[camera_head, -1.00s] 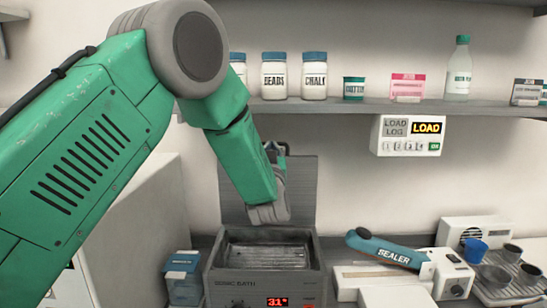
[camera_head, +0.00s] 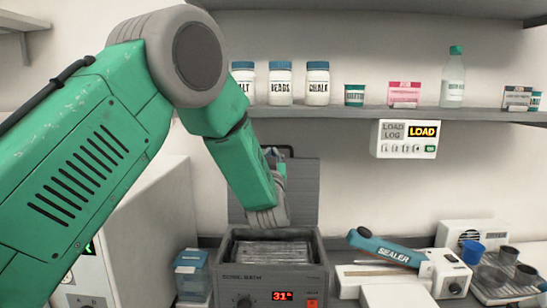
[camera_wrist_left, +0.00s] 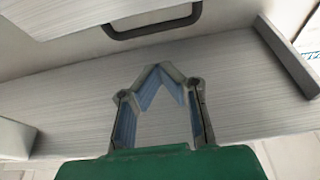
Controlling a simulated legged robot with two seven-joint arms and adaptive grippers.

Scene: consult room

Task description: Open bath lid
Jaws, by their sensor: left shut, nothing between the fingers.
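The grey sonic bath (camera_head: 232,284) stands on the counter with its top open, and a rack-like grey insert shows inside. Its lid (camera_head: 303,195) stands upright at the back, with a dark handle (camera_head: 290,149) at its top edge. A dark handle also shows in the left wrist view (camera_wrist_left: 150,30), beyond the fingertips. My left gripper (camera_head: 274,153) is in front of the lid near the handle, mostly hidden behind my wrist. In the left wrist view its fingers (camera_wrist_left: 158,72) are shut and empty. I cannot tell whether they touch the lid. My right gripper is not in view.
A blue-lidded container (camera_head: 191,272) stands left of the bath, near a white cabinet (camera_head: 150,240). A sealer (camera_head: 388,250) and a tray with cups (camera_head: 495,280) are to the right. A shelf (camera_head: 350,113) with jars runs above the lid.

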